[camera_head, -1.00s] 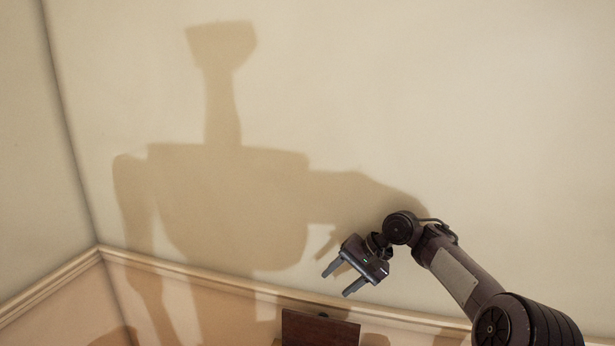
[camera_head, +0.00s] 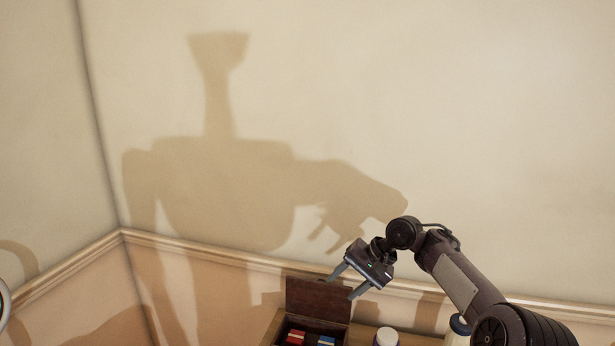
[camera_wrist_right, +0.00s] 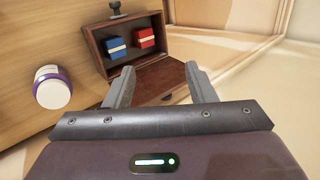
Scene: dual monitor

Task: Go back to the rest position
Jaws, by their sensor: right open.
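My right gripper (camera_head: 347,283) is open and empty, raised in front of the wall, with its fingers pointing down and left. In the right wrist view its two fingers (camera_wrist_right: 160,88) are spread apart, with nothing between them but the view of the box beyond. A dark wooden box (camera_head: 318,300) with its lid open lies below the gripper. It also shows in the right wrist view (camera_wrist_right: 165,75), with a blue block (camera_wrist_right: 116,47) and a red block (camera_wrist_right: 145,38) inside. My left gripper is in neither view.
A white jar (camera_wrist_right: 52,88) with a purple band stands on the wooden surface (camera_wrist_right: 40,25) beside the box. A round white edge (camera_head: 3,303) shows at far left. Bare walls (camera_head: 500,120) meet in a corner.

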